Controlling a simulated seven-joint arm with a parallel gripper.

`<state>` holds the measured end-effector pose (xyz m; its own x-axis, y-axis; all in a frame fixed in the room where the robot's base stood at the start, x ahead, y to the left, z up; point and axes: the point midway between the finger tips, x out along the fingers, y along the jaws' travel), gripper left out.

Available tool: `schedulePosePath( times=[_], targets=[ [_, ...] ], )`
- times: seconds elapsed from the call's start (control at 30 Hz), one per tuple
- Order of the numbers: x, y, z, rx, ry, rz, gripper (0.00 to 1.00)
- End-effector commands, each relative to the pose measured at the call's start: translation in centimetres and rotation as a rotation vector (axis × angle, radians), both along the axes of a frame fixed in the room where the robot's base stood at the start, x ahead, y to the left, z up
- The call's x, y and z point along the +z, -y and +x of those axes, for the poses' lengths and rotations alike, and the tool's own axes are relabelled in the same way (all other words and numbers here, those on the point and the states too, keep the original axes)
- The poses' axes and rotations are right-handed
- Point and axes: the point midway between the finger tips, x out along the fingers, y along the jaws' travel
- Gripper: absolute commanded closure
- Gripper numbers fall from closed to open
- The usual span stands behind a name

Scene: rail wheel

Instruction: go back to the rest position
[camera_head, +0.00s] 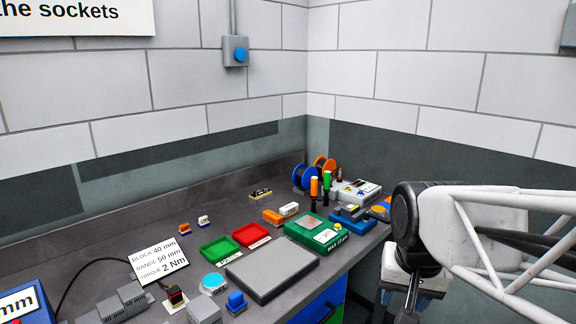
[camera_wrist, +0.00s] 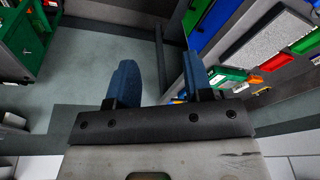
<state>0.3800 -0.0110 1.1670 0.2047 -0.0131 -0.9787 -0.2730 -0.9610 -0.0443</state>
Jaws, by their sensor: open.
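My gripper (camera_wrist: 160,85) shows in the wrist view with two blue fingers spread apart. It is open, and nothing is between the fingers; grey floor shows beyond them. In the head view my arm stands at the right, beside the bench's right end, and hangs clear of the bench top. The fingertips are not clearly seen in the head view.
The dark workbench (camera_head: 125,235) carries a grey plate (camera_head: 272,269), a green tray (camera_head: 221,249), a red tray (camera_head: 251,235), a green case (camera_head: 318,231) and spools (camera_head: 303,177). A green cart (camera_wrist: 22,45) shows in the wrist view. Floor between is free.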

Motion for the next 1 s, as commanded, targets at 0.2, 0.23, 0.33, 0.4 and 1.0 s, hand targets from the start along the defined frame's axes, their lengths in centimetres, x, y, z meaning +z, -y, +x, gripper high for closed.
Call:
schedulePosePath(
  times=[0.2,0.23,0.33,0.4,1.0],
  targets=[
    [-1.9,-0.5,-4.6,0.174,0.016,-0.037,0.53],
    [-2.1,-0.6,-5.0,0.192,0.018,-0.040,0.53],
    [-2.6,-0.7,-5.9,0.232,0.022,-0.049,0.53],
    [-2.8,-0.7,-6.3,0.249,0.023,-0.052,0.53],
    [-2.9,-0.7,-6.4,0.256,0.023,-0.054,0.53]
  ],
)
